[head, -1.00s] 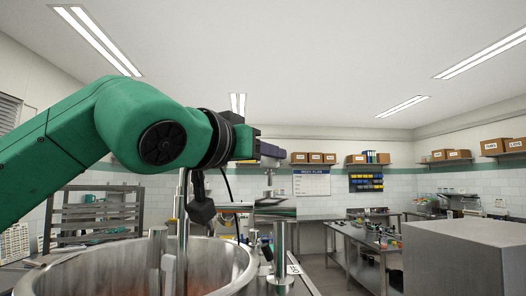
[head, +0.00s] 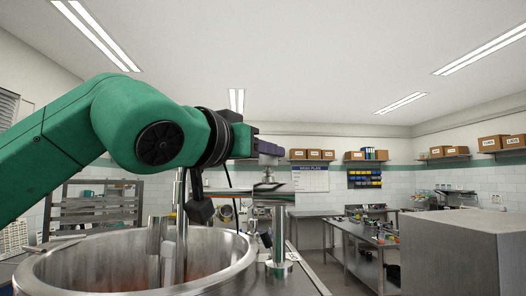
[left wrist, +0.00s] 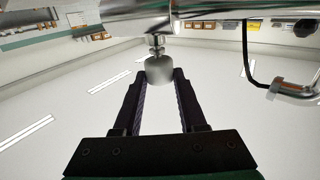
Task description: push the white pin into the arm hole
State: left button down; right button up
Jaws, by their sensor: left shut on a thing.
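A thin metal stem runs from the knob toward the shiny steel arm (left wrist: 220,9). I cannot tell how deep the stem sits in the hole, which is hidden. In the head view, my left gripper (head: 270,150) is just above the steel arm's end block (head: 273,194). The pin is too small there to make out clearly. My right gripper is not in view.
A large steel kettle (head: 45,277) with upright rods stands at the front left. A steel post (head: 278,245) rises under the end block. A grey box (head: 450,250) fills the front right. Steel tables (head: 350,237) and shelves stand farther back.

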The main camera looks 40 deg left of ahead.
pick_arm(q)
jog(key=shift+c, duration=1.9)
grip_release()
jog(key=shift+w, duration=0.1)
jog(key=b+v, duration=0.4)
jog(key=v, duration=1)
jog(key=shift+s, duration=0.25)
jog(key=shift+d, duration=0.1)
jog(key=shift+f, duration=0.1)
